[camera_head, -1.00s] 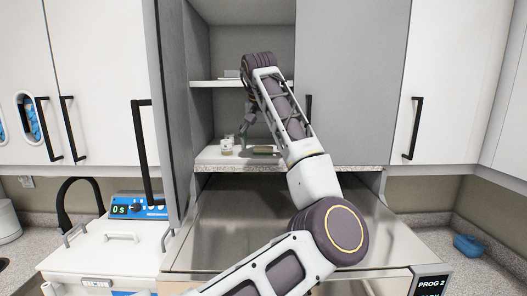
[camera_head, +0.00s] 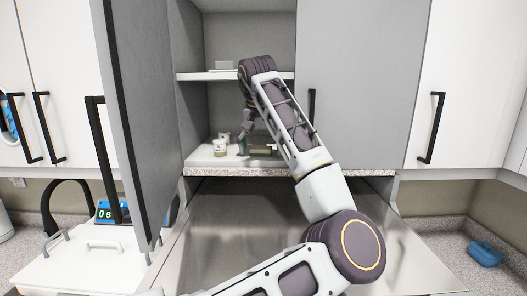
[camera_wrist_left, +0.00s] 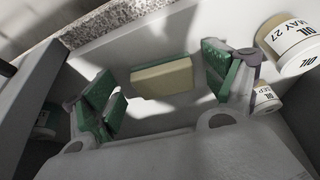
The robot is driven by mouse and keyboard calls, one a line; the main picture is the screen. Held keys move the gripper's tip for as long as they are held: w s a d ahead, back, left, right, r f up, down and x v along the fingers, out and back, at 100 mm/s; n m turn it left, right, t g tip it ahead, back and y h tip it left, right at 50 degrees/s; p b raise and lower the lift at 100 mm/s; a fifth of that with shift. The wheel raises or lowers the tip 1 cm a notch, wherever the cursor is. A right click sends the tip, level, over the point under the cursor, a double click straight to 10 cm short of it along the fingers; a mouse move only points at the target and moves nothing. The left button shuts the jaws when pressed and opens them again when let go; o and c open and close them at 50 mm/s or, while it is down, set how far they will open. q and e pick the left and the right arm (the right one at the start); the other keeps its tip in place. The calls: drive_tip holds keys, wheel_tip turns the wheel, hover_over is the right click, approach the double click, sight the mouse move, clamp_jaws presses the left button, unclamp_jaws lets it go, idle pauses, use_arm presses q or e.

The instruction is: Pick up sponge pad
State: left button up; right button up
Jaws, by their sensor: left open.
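In the head view the pad (camera_head: 263,150) is small, on the lower cupboard shelf, partly hidden by my arm. My left gripper (camera_wrist_left: 170,92) is open, with one green-padded finger on each side of the pad and apart from it. In the head view my left gripper (camera_head: 243,143) is just left of the pad. My right gripper is not in view.
Labelled jars (camera_wrist_left: 292,38) stand close beside one finger; they are also left of the gripper in the head view (camera_head: 220,146). The open grey cupboard door (camera_head: 150,110) stands to the left. An upper shelf (camera_head: 208,76) is above. A blue object (camera_head: 486,253) lies on the right counter.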

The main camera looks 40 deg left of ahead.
use_arm(q)
drive_tip(key=shift+s+r, duration=0.1)
drive_tip(key=shift+s, duration=0.2)
drive_tip(key=shift+w, duration=0.2)
drive_tip(key=c, duration=0.5)
drive_tip(key=shift+s, duration=0.1)
drive_tip(key=c, duration=0.3)
